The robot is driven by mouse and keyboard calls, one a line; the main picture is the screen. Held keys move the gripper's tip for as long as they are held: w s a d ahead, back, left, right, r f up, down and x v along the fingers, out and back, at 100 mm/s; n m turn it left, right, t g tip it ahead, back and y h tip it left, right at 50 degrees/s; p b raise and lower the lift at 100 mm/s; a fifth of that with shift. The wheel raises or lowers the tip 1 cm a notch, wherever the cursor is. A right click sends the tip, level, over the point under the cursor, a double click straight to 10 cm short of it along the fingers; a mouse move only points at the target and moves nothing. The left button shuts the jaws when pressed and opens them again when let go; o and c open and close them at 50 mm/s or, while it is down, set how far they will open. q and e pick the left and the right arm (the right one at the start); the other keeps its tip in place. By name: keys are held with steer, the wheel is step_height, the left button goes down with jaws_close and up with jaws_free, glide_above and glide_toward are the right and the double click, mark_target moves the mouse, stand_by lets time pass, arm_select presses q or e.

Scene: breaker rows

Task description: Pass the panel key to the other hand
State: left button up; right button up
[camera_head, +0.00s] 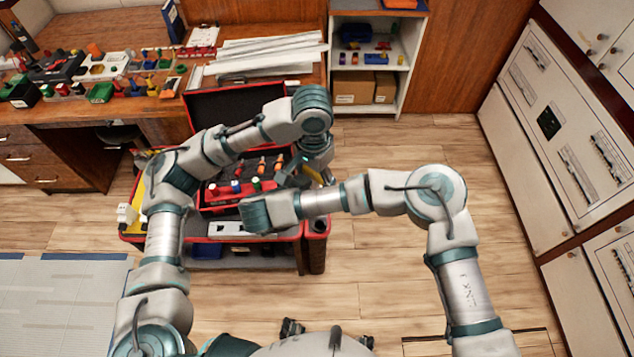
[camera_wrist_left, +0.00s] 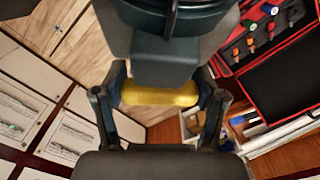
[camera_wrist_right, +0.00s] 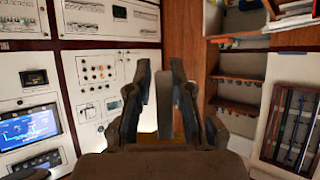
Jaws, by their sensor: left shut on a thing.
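My left gripper (camera_head: 321,172) hangs over the right side of the red-edged tool case. In the left wrist view it (camera_wrist_left: 160,110) is shut on a yellow piece (camera_wrist_left: 160,96), which I take to be the panel key. A dark body beyond the yellow piece covers part of that view; it looks like my other hand. My right arm reaches in from the right, close below the left gripper, and its fingers are mostly hidden in the head view. In the right wrist view my right gripper (camera_wrist_right: 166,100) has its fingers apart, with a grey slab between them that I cannot identify.
The open tool case (camera_head: 213,238) holds several coloured-handled tools below my arms. A wooden bench (camera_head: 75,122) with small bins stands at the back left. A shelf unit (camera_head: 402,100) stands behind, and white breaker panels (camera_head: 520,165) line the right.

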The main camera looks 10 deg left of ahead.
arm_select(q)
steer(key=shift+a, duration=0.1)
arm_select(e)
jaws_close()
arm_select(q)
steer(key=o, duration=1.2)
